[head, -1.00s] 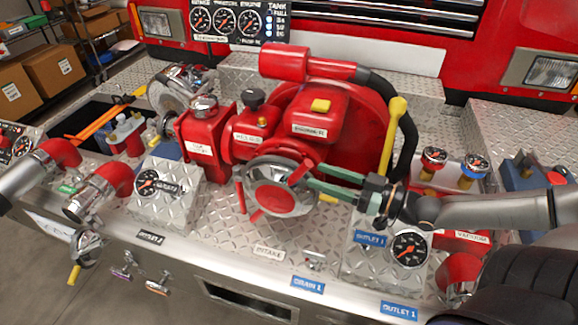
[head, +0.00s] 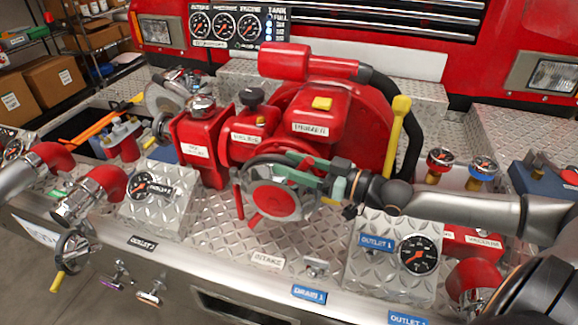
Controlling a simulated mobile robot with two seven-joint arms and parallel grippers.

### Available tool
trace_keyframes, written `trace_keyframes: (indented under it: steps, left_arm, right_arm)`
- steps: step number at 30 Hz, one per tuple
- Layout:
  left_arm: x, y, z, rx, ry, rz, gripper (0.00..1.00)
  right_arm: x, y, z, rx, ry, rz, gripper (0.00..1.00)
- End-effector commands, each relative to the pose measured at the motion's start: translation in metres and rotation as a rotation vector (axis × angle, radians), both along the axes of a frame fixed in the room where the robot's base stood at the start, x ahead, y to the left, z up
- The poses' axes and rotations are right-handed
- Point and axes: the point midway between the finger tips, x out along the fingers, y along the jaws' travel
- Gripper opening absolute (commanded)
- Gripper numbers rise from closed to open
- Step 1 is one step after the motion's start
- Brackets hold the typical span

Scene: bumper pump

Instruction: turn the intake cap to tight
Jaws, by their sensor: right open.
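The intake cap (head: 281,204) is a round silver and red disc with red lugs standing out from its rim. It sits on the front of the red pump, above the INTAKE label (head: 268,260). My right gripper (head: 291,168) comes in from the right with green fingers open across the upper right edge of the cap. One red lug of the cap lies close to or between the fingers; I cannot tell whether they touch it. The fingers hide part of the cap's upper rim. My left gripper is out of view.
The red pump (head: 322,125) rises behind the cap, with a yellow-handled lever (head: 396,135) at its right. A gauge box (head: 388,264) stands at lower right.

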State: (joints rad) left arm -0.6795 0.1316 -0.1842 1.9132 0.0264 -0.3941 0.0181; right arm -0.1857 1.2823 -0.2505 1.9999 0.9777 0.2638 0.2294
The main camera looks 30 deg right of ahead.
Motion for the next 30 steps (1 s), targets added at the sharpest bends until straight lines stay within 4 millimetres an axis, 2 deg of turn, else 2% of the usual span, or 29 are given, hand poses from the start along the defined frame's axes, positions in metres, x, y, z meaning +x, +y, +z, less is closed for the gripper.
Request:
trace_keyframes:
  steps: [16,30]
  left_arm:
    - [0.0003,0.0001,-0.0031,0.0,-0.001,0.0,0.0]
    - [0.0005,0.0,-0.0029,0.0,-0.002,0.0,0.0]
  right_arm:
    - [0.007,0.0046,0.0003,0.0,0.0,0.001,0.57]
    - [0.0069,0.0046,0.0003,0.0,0.0,0.001,0.04]
